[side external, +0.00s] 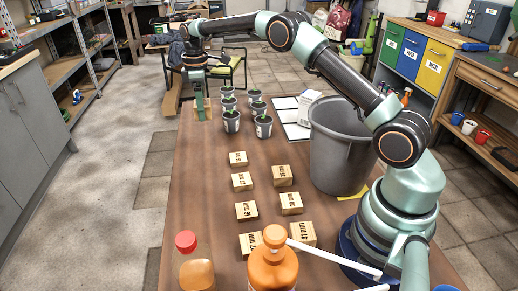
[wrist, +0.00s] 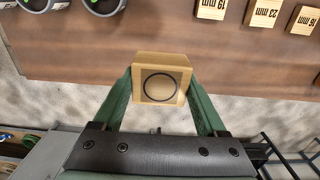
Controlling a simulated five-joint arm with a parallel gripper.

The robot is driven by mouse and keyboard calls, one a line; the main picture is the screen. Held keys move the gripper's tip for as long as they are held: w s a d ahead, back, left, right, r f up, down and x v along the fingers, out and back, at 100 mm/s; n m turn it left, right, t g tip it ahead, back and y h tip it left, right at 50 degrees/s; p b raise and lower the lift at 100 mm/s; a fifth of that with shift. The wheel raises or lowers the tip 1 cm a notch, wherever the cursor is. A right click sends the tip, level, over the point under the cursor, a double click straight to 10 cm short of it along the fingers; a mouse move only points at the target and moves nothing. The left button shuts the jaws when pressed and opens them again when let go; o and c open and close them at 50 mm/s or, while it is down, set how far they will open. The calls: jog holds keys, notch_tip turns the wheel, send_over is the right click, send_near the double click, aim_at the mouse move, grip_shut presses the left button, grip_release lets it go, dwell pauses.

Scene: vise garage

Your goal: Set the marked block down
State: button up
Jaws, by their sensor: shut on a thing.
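The marked block (wrist: 160,80) is a light wooden block with a dark circle on the face toward the wrist camera. My gripper (wrist: 160,88) has its two green fingers shut on the block's two sides. In the wrist view the block shows partly against the brown table (wrist: 60,55) and partly against the floor past its edge. In the side external view my gripper (side external: 201,105) hangs by the table's far left edge, left of the potted plants. I cannot make out the held block clearly there.
Several potted plants (side external: 232,121) stand near my gripper. Several wooden blocks with millimetre labels (side external: 242,181) lie in two columns. A grey bucket (side external: 338,150) and papers (side external: 290,112) are on the right. Bottles (side external: 274,265) stand in front. Bare tabletop (side external: 195,185) shows along the left.

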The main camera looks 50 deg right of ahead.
notch_tip(320, 180, down, 12)
jog(key=shift+r, duration=0.15)
dwell(0.3)
jog(key=o, duration=1.3)
notch_tip(320, 180, up, 12)
jog(key=shift+r, duration=0.1)
notch_tip(320, 180, up, 8)
jog(key=m+t, duration=0.1)
jog(key=m, duration=0.1)
send_over(207, 148)
jog(key=s+a, duration=0.2)
jog(key=s, duration=0.2)
jog(key=s+a+r+m+t, duration=0.2)
jog(key=s+r, duration=0.5)
jog(key=shift+s+a+f+m+t, duration=0.5)
jog(key=shift+s+m, duration=0.35)
jog(key=shift+s, duration=2.05)
jog(key=shift+s+a+f+m+t, duration=0.4)
jog(key=shift+s+m, duration=0.4)
jog(key=shift+s, duration=2.1)
jog(key=shift+s+a+f+m+t, duration=0.5)
jog(key=shift+s+m, duration=0.35)
jog(key=shift+s, duration=2.05)
